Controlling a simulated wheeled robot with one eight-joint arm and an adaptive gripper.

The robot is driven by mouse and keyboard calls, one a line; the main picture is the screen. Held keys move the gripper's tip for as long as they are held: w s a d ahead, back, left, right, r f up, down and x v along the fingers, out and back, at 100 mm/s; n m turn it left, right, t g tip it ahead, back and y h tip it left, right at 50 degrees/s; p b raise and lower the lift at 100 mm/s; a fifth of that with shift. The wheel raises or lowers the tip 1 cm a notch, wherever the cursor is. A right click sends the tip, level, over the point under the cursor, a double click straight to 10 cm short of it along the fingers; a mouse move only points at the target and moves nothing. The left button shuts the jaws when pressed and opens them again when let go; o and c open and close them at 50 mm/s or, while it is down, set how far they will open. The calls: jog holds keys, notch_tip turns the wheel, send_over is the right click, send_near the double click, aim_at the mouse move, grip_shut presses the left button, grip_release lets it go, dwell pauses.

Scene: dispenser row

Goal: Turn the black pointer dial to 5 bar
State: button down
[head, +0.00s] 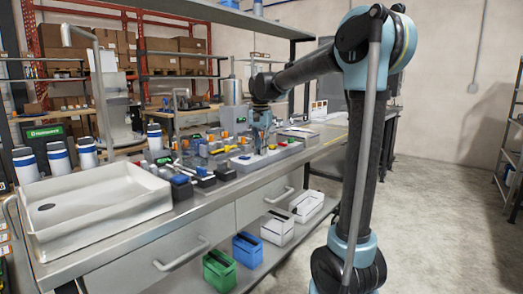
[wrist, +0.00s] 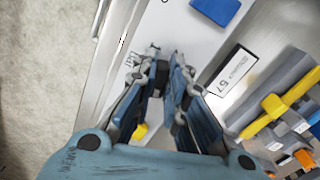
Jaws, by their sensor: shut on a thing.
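My gripper (wrist: 168,62) points down at a pale panel (wrist: 205,42) in the wrist view, its two blue-grey fingers close together. The black pointer dial between the fingertips is almost wholly hidden by them; only a small dark bit shows there. Small dark marks are on the panel just left of the fingertips, too small to read. I cannot tell where the pointer stands. In the head view my gripper (head: 262,143) comes down on the pale box (head: 258,161) on the bench, and the dial cannot be made out.
A small white label (wrist: 232,72) and a yellow-handled valve (wrist: 272,105) lie to the right. A white sink tray (head: 95,212) and several white bottles (head: 58,160) fill the bench's left.

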dwell(0.3)
jog(key=c, duration=1.6)
grip_release()
jog(key=shift+c, duration=0.2)
notch_tip(320, 180, up, 12)
jog(key=shift+w, duration=0.1)
jog(key=s+d+f+n+t, duration=0.1)
jog(key=s+d+f+n, duration=0.2)
jog(key=s+d+f, duration=1.25)
jog(key=s+d+f+n, duration=0.1)
jog(key=s+d+f, duration=0.2)
jog(key=s+f, duration=0.5)
jog(key=s+d+f+t, duration=0.1)
jog(key=s+d+f, duration=0.2)
jog(key=s+f, duration=0.4)
notch_tip(320, 180, down, 3)
jog(key=shift+s+d+f+n, duration=0.15)
jog(key=shift+s+d+n, duration=0.15)
jog(key=shift+s+n, duration=0.1)
